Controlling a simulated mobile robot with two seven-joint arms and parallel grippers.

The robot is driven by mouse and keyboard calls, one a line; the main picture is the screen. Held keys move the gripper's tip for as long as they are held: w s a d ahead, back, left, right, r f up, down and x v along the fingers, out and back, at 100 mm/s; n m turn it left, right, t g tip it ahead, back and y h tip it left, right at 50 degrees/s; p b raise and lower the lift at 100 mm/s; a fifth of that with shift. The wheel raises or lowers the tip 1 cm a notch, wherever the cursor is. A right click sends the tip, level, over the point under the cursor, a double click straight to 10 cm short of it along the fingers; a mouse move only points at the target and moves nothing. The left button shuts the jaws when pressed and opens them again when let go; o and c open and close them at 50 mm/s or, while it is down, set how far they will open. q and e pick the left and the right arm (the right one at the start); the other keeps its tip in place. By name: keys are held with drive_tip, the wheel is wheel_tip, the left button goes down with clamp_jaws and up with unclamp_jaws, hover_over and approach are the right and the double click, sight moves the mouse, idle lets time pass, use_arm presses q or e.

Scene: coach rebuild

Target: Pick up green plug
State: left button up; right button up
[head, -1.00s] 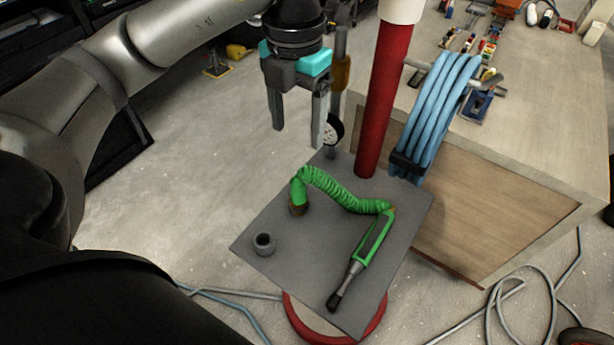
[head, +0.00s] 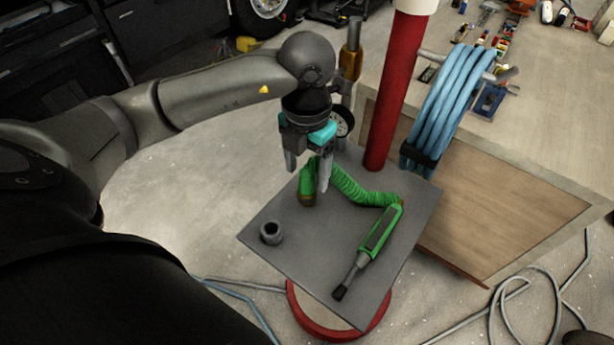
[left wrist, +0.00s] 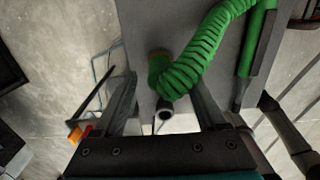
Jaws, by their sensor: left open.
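The green plug (head: 307,188) stands upright on the grey plate (head: 300,265). It has a brownish base and joins a green coiled hose (head: 350,187) that leads to a green and grey tool (head: 380,230) lying on the plate. My left gripper (head: 307,176) is open, pointing down, and its fingers partly overlap the plug in the head view. In the left wrist view the plug (left wrist: 158,65) shows ahead of the open fingers, with the hose curving up to the right. Nothing is between the fingertips that I can see for certain. My right gripper is not in view.
A grey socket (head: 271,233) stands on the plate, left of the tool. A red post (head: 391,100) rises behind the plate, with a blue hose coil (head: 445,105) hanging from it. A wooden bench (head: 500,190) stands to the right.

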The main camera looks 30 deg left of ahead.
use_arm(q)
drive_tip(key=shift+f, duration=1.15)
clamp_jaws()
